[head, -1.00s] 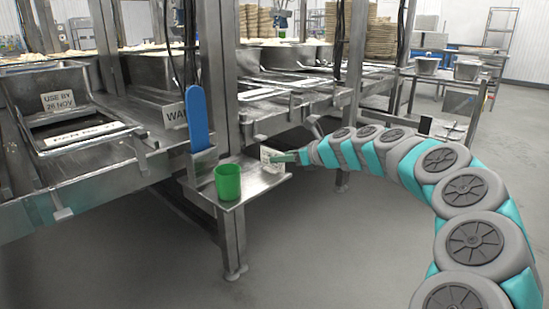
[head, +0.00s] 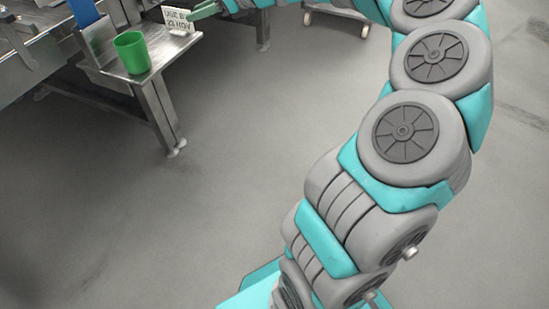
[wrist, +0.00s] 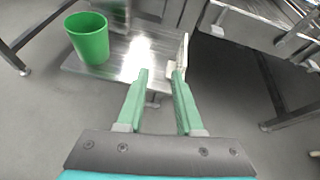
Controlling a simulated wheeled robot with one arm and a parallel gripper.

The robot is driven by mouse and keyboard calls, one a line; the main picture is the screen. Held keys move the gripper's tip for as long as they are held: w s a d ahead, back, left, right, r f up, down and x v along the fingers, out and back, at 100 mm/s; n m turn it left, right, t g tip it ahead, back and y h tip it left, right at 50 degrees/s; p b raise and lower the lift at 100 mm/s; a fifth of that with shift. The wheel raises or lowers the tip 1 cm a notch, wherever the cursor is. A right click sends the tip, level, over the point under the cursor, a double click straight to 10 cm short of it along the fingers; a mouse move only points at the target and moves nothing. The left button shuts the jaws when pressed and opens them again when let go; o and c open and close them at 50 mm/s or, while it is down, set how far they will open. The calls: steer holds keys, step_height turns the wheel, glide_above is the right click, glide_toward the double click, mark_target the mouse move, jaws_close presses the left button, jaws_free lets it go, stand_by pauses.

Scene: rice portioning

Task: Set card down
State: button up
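The white card (head: 178,20), lettered "USE BY 23 NOV", is upright at the right end of a small metal shelf (head: 133,77). In the wrist view the card (wrist: 183,52) shows nearly edge-on, at the tip of my right green finger. I cannot tell whether they touch. My gripper (wrist: 158,72) is open, with a clear gap between its two green fingers and nothing seen between them. In the head view my gripper (head: 206,10) is at the top edge, just right of the card.
A green cup (head: 131,52) stands on the shelf left of the card; it also shows in the wrist view (wrist: 88,38). Part of a blue upright piece (head: 85,12) is behind the cup. Open grey floor (head: 230,140) lies below and in front.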

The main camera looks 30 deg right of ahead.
steer(key=s+a+f+n+g+h, duration=0.1)
steer(key=s+a+f+n+g, duration=0.3)
steer(key=s+a+n, duration=0.55)
steer(key=s+a+f+n+g+h, duration=0.1)
steer(key=s+a+f+n+g, duration=0.35)
steer(key=s, duration=0.75)
steer(key=s+d+f+n+g+h, duration=0.1)
steer(key=s+d+f+n+h, duration=0.1)
steer(key=s, duration=0.6)
steer(key=s+d+f+n+g+h, duration=0.1)
steer(key=s+d+f+n+h, duration=0.1)
steer(key=s+n, duration=0.4)
steer(key=s+d+f+n+g+h, duration=0.1)
steer(key=s+d+f+n, duration=0.3)
steer(key=s, duration=0.5)
steer(key=shift+s+d+f+n+h, duration=0.35)
steer(key=shift+f+h, duration=0.25)
steer(key=shift+f, duration=0.25)
